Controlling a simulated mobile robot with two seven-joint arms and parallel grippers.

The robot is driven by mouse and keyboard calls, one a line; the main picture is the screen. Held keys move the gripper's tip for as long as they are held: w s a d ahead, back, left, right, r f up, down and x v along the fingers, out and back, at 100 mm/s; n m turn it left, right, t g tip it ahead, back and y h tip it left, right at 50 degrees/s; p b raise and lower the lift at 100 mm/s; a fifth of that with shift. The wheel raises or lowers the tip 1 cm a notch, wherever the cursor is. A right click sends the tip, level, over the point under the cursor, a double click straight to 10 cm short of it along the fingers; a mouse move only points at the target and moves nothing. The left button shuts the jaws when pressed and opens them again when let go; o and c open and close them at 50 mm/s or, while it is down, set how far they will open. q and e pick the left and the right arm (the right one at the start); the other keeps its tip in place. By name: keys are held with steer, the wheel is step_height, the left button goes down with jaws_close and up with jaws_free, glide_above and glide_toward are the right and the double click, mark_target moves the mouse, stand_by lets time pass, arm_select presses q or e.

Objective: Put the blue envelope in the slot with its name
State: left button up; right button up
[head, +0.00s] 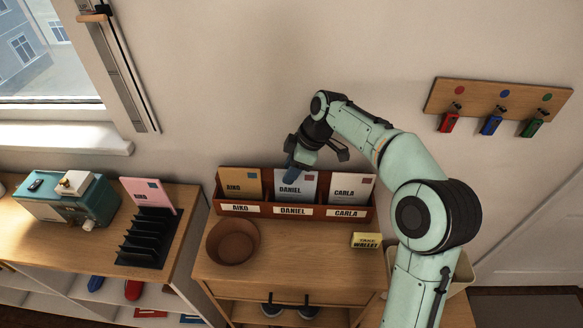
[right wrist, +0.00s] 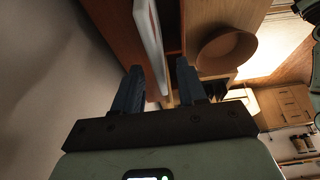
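The pale blue envelope (head: 306,188), marked DANIEL, stands upright in the middle slot of the brown wooden letter holder (head: 226,208), above the DANIEL label. My right gripper (head: 298,165) is at the top of this envelope and hides part of its upper edge. In the right wrist view the envelope (right wrist: 149,42) shows edge-on between the two blue fingers (right wrist: 158,88). The fingers are apart, with a gap beside the envelope, so the gripper is open. My left gripper is not in view.
A tan envelope (head: 236,184) stands in the AIKO slot and a white one (head: 352,187) in the CARLA slot. A brown bowl (head: 232,243) and a yellow note (head: 366,241) are in front. A pink envelope (head: 150,193) stands in a black rack (head: 146,246) at left.

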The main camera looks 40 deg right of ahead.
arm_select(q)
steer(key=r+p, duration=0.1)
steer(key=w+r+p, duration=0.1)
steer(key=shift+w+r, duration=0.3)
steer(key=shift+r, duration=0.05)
arm_select(e)
steer(key=v, duration=1.3)
steer(key=shift+r, duration=0.2)
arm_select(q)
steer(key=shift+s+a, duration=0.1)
arm_select(e)
steer(key=shift+a, duration=0.1)
